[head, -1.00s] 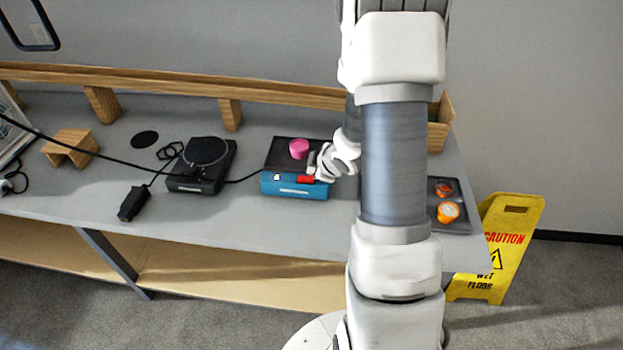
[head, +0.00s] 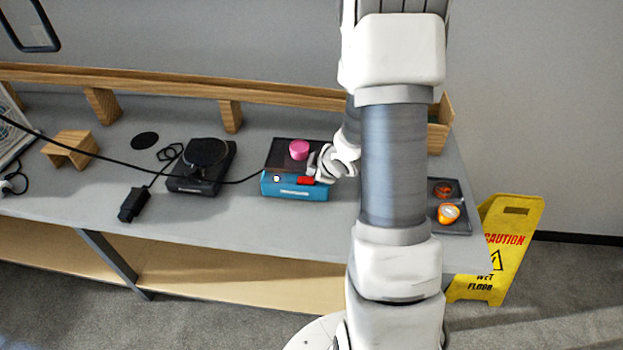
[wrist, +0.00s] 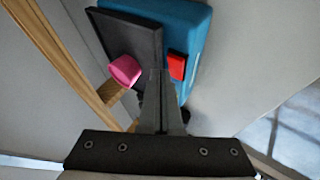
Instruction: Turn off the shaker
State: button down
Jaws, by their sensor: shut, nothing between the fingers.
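The shaker (head: 292,190) is a blue box with a dark flat top plate, standing on the grey bench in the head view. A pink round object (head: 299,150) sits on the plate. A red switch (head: 306,180) and a small white knob (head: 276,178) are on its front. In the wrist view the shaker's blue body (wrist: 196,32), the pink object (wrist: 125,70) and the red switch (wrist: 177,67) show. My gripper (wrist: 163,75) is shut and empty, its fingertips close beside the red switch; I cannot tell whether they touch it. My gripper (head: 312,170) also shows in the head view at the shaker's right side.
A black device with a round top (head: 205,152) stands left of the shaker, with cables and a black adapter (head: 133,204). A dark tray (head: 459,226) with orange items lies at the right end. A wooden rail (head: 170,83) runs along the back. A yellow caution sign (head: 512,232) stands on the floor.

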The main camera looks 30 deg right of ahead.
aim_at(311, 181)
dwell(0.7)
jog(key=shift+f+b, duration=0.45)
jog(key=shift+b, duration=0.05)
jog(key=shift+s+f+b, duration=0.15)
jog(key=shift+f+b, duration=0.15)
jog(key=shift+f, duration=0.05)
dwell(0.6)
jog(key=shift+r+p, duration=0.55)
jog(key=shift+r, duration=0.2)
jog(key=r+p, duration=0.2)
jog(key=r, duration=0.1)
jog(key=r+p, duration=0.2)
jog(key=shift+w+a, duration=0.25)
jog(key=shift+w, duration=0.05)
